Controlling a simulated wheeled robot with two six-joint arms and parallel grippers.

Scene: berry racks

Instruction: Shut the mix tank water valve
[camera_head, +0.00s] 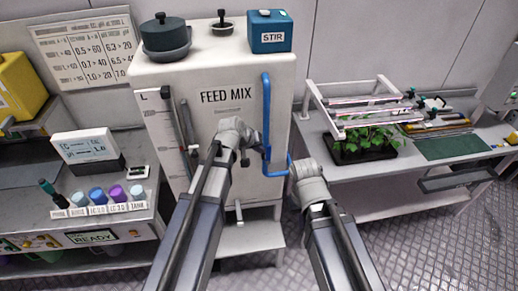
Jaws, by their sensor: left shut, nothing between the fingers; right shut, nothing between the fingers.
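The mix tank (215,92) is a white box marked FEED MIX, standing in the middle. My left gripper (248,140) is shut and empty in front of the tank, left of the pipe. My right gripper (297,168) is shut and empty by the lower pipe. My wrists partly hide both grippers, so contact is unclear.
A blue STIR box (270,31) and a dark green pot (165,36) stand on the tank. A left bench (140,213) holds colored bottles and a meter (87,145). A right bench (340,172) holds a plant tray (362,148) under a white rack. The floor at right is clear.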

